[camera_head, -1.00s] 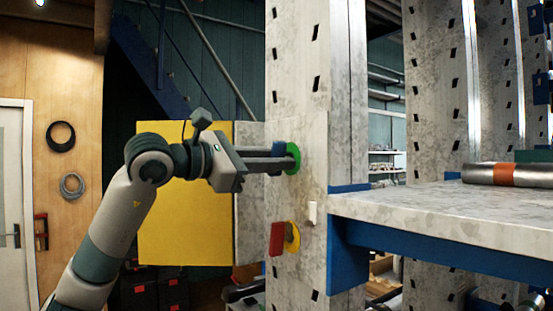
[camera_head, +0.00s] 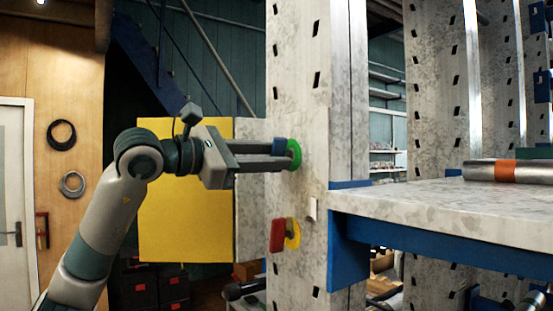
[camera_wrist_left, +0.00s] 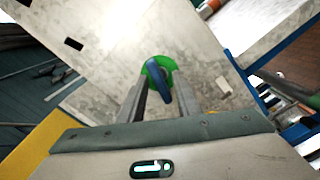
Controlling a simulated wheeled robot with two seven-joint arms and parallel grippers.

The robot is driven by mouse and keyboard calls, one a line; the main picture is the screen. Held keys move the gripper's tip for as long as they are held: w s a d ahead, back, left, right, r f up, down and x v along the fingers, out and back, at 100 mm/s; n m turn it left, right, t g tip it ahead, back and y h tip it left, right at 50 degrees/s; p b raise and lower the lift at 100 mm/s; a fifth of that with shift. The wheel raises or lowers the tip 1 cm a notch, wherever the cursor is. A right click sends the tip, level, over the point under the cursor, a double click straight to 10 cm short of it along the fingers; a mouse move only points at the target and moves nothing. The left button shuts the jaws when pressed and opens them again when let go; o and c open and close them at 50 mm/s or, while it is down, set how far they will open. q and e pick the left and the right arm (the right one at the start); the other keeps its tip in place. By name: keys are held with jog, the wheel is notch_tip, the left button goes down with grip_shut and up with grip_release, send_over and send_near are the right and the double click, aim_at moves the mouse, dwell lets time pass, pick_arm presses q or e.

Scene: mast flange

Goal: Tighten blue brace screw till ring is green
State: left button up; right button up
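The blue brace screw (camera_head: 279,145) sits on the left face of the grey upright (camera_head: 300,100), and the ring (camera_head: 295,154) behind it is green. My left gripper (camera_head: 279,155) reaches it from the left. In the left wrist view the blue handle (camera_wrist_left: 158,84) lies tilted between the two fingertips, with the green ring (camera_wrist_left: 168,66) behind. The fingers stand apart, with a gap visible beside the handle, so they look open around it. My right gripper is in neither view.
Below is a red handle (camera_head: 277,235) with a yellow ring (camera_head: 293,234). A white peg (camera_head: 312,209) sticks out nearby. A grey shelf (camera_head: 440,208) on a blue beam juts right, bearing a cylinder with an orange band (camera_head: 500,171). A yellow panel (camera_head: 185,220) stands behind my arm.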

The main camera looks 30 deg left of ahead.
pick_arm(q)
jog(key=shift+b+v, duration=0.4)
jog(key=shift+v, duration=1.4)
